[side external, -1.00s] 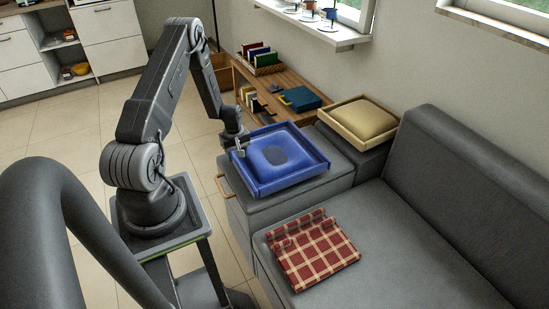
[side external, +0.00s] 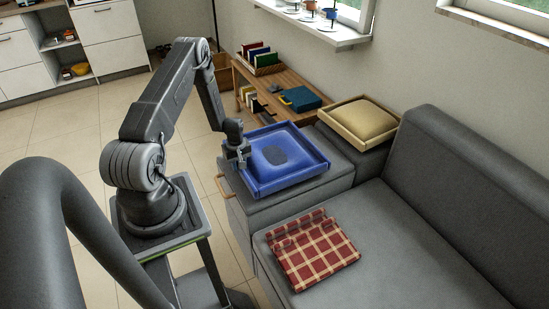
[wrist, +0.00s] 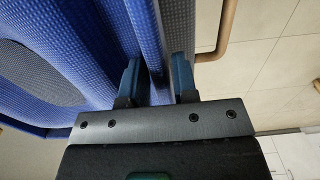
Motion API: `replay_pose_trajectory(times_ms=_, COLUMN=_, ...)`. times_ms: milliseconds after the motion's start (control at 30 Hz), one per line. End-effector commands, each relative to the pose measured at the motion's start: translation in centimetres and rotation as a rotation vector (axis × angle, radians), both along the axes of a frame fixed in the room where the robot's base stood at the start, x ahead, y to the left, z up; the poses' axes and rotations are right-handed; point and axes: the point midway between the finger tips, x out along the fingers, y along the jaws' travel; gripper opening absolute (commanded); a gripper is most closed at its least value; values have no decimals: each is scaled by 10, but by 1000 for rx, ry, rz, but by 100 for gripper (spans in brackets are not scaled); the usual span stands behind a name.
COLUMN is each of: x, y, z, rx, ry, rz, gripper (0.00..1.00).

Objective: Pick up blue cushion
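My gripper (side external: 239,162) is at the tray's left edge, pointing down. In the wrist view my gripper (wrist: 156,80) has its two fingers apart, with the blue tray wall (wrist: 148,35) running between them. The cushion's patch shows at the left of the wrist view (wrist: 35,80). The fingers appear to straddle the wall beside the cushion, not the cushion itself. Whether either fingertip touches the wall is unclear.
A yellow cushion (side external: 362,118) sits in a wooden tray behind. A folded red plaid blanket (side external: 312,253) lies on the grey sofa in front. A wooden shelf (side external: 262,95) holds books and a teal box. A drawer handle (side external: 222,186) sticks out near my gripper.

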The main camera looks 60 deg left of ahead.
Motion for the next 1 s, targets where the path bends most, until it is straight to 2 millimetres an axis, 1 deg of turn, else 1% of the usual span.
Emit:
replay_pose_trajectory(times_ms=33, x=0, y=0, z=0, rx=0, ry=0, rz=0, gripper=22)
replay_pose_trajectory(times_ms=267, x=0, y=0, z=0, rx=0, ry=0, rz=0, gripper=0)
replay_pose_trajectory(times_ms=1000, x=0, y=0, z=0, rx=0, ry=0, rz=0, gripper=0)
